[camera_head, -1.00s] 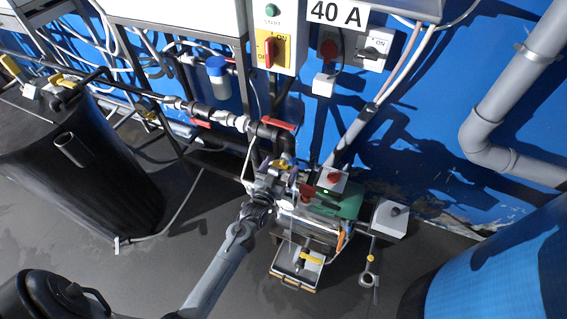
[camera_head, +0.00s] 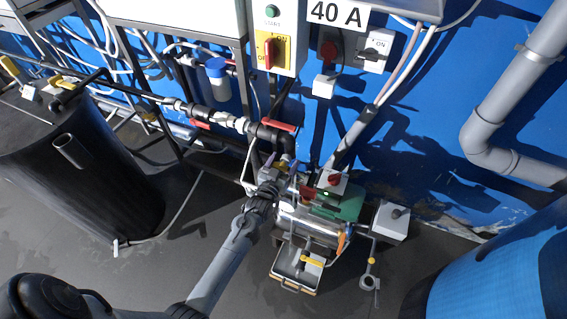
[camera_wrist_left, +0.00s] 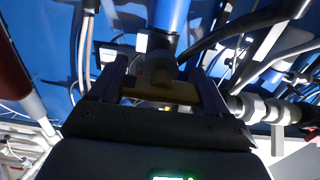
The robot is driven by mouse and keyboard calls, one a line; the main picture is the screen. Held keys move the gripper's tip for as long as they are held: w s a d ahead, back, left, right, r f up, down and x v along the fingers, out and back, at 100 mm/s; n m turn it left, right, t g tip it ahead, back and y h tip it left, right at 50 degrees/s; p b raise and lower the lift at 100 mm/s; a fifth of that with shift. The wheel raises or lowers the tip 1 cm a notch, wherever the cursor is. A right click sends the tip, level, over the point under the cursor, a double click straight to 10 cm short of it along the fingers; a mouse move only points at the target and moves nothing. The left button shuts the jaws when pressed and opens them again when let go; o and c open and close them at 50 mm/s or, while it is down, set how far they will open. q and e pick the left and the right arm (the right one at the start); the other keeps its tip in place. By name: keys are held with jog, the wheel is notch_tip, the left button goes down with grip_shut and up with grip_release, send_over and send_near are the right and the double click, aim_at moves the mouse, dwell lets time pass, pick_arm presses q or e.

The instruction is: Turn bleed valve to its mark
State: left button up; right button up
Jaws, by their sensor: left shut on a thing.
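My left gripper (camera_head: 280,172) is at the pump assembly below the black pipe and its red lever, at the centre of the head view. In the left wrist view, the gripper's two dark fingers (camera_wrist_left: 160,88) stand on either side of a yellowish handle (camera_wrist_left: 160,94), which I take to be the bleed valve's handle. The gripper is shut on it. A dark round valve part shows just beyond the handle, under a blue pipe. My gripper and wrist hide most of the valve in the head view, and I cannot make out its mark. My right gripper is not in view.
Close by are the red pipe lever (camera_head: 279,125), the green motor (camera_head: 346,207) with a red knob, and a tray with a yellow-handled valve (camera_head: 312,261). A black tank (camera_head: 85,190) stands left, a blue drum (camera_head: 500,275) right. Open floor lies in front.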

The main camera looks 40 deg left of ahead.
pick_arm(q)
jog(key=shift+c, duration=0.4)
jog(key=shift+r+n+p, duration=0.2)
jog(key=shift+n+p, duration=0.55)
jog(key=shift+n, duration=0.45)
jog(key=n+p, duration=0.2)
jog(key=n, duration=0.3)
jog(key=shift+a, duration=0.15)
jog(key=n+p, duration=0.2)
jog(key=n, duration=0.4)
jog(key=shift+a+n, duration=0.1)
jog(key=shift+n, duration=0.2)
jog(key=n+p, duration=0.1)
jog(key=n, duration=0.1)
jog(key=shift+f+n, duration=0.15)
jog(key=shift+n, duration=0.85)
jog(key=shift+f, duration=0.1)
